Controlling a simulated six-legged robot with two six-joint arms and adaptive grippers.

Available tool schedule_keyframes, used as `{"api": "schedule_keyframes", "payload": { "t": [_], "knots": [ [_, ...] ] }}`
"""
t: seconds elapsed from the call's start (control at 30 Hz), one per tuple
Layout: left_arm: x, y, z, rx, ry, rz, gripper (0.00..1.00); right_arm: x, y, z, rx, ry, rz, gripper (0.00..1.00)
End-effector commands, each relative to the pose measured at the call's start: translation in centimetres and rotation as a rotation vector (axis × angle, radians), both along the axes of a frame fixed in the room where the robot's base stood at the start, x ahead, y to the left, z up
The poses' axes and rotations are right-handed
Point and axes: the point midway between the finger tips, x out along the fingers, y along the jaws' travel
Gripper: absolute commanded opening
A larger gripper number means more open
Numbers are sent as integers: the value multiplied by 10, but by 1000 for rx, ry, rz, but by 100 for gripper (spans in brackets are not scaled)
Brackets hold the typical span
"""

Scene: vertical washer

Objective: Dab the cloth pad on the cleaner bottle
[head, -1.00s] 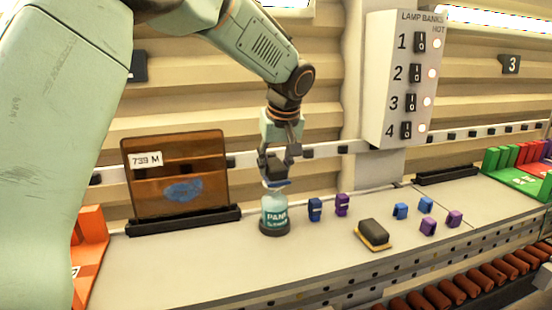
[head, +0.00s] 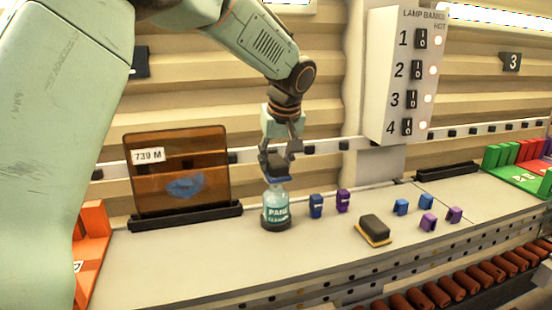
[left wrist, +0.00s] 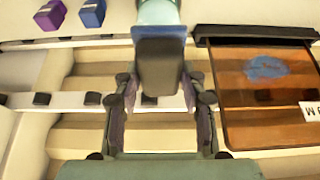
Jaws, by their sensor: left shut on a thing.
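The cloth pad is a dark grip block (head: 277,164) with a thin blue pad (head: 278,179) on its underside. My left gripper (head: 280,150) is shut on the block from above. The cleaner bottle (head: 275,208), teal and clear with a printed label, stands upright on the bench in a dark base. The blue pad is right over the bottle's top and looks to touch it. In the left wrist view the block (left wrist: 160,68) sits between the fingers, with the blue pad (left wrist: 160,33) against the bottle (left wrist: 158,10). My right gripper is not in view.
An amber panel (head: 205,165) with a blue smear stands in a black holder left of the bottle. Several small blue and purple blocks (head: 316,206) stand to the right. A dark block with a yellow underside (head: 374,229) lies near the front.

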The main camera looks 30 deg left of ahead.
Motion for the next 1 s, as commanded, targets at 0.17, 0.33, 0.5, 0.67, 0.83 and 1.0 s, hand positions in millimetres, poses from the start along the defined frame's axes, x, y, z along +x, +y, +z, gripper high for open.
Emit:
{"api": "schedule_keyframes", "payload": {
  "t": [0.17, 0.33, 0.5, 0.67, 0.83, 1.0],
  "knots": [
    [0, 0, -3, 0, 0, 0, 16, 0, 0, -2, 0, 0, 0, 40],
    [0, 0, -4, 0, 0, 0, 16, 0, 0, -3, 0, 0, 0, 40],
    [0, 0, -6, 0, 0, 0, 16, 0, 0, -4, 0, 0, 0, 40],
    [0, 0, -8, 0, 0, 0, 16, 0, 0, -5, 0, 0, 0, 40],
    [0, 0, -9, 0, 0, 0, 16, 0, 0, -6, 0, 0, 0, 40],
    [0, 0, -11, 0, 0, 0, 16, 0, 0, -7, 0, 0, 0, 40]
  ]
}}
